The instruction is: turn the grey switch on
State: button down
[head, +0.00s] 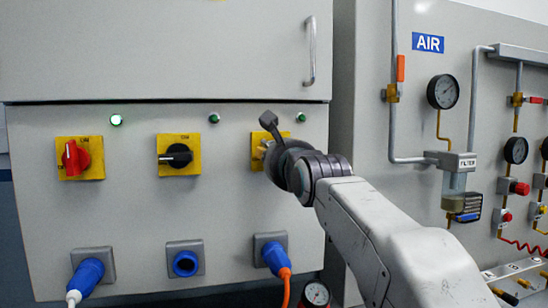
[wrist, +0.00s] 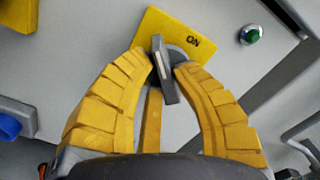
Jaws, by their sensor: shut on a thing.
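The grey switch (wrist: 163,70) sits on a yellow plate marked ON in the wrist view. My gripper (wrist: 163,73) has its two yellow fingers on either side of the switch handle and is shut on it. The handle lies between the fingertips, with a pale line along its edge. In the head view my gripper (head: 266,148) is at the rightmost yellow plate (head: 257,138), and the arm hides the grey switch and most of that plate.
A red switch (head: 75,158) and a black switch (head: 176,156) are on yellow plates to the left. The left green lamp (head: 116,120) is bright; two others look dark. Blue sockets (head: 185,263) are below. Air gauges and pipes (head: 443,92) stand on the right.

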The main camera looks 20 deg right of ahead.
jog(key=m, duration=0.5)
jog(key=shift+r+m, duration=0.1)
jog(key=shift+m, duration=0.2)
dwell(0.5)
jog(key=c, duration=0.9)
grip_release()
jog(key=shift+c, duration=0.2)
jog(key=s, duration=1.2)
